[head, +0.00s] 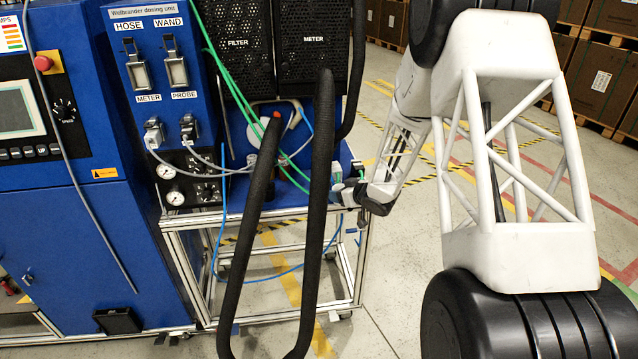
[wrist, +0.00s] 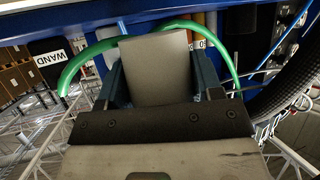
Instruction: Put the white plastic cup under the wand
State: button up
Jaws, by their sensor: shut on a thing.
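My gripper (head: 352,186) is at the right end of the cart, beside the blue unit. In the wrist view its two blue-grey fingers (wrist: 160,82) are shut on a grey flat-sided block (wrist: 157,68). I cannot tell from its shape whether this is the cup. I cannot make out a white plastic cup elsewhere. A WAND label (head: 169,22) sits above a holder on the blue panel; a WAND label also shows in the wrist view (wrist: 48,58). The wand itself is not clear to me.
Thick black hoses (head: 318,185) loop in front of the metal-framed cart (head: 262,216). Green tubes (head: 232,85) hang over the panel, and a green tube (wrist: 92,58) arches behind the grey block. Open floor (head: 390,260) lies right of the cart.

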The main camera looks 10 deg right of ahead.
send_over(319, 191)
jog(key=s+d, duration=0.2)
jog(key=s, duration=0.1)
jog(key=shift+w+a, duration=0.25)
jog(key=shift+w, duration=0.05)
jog(key=w+a, duration=0.1)
jog(key=w, duration=0.1)
jog(key=shift+w+a, duration=0.35)
jog(key=shift+s+d+f, duration=0.1)
jog(key=shift+f, duration=0.65)
jog(key=shift+f, duration=0.15)
jog(key=o, duration=0.7)
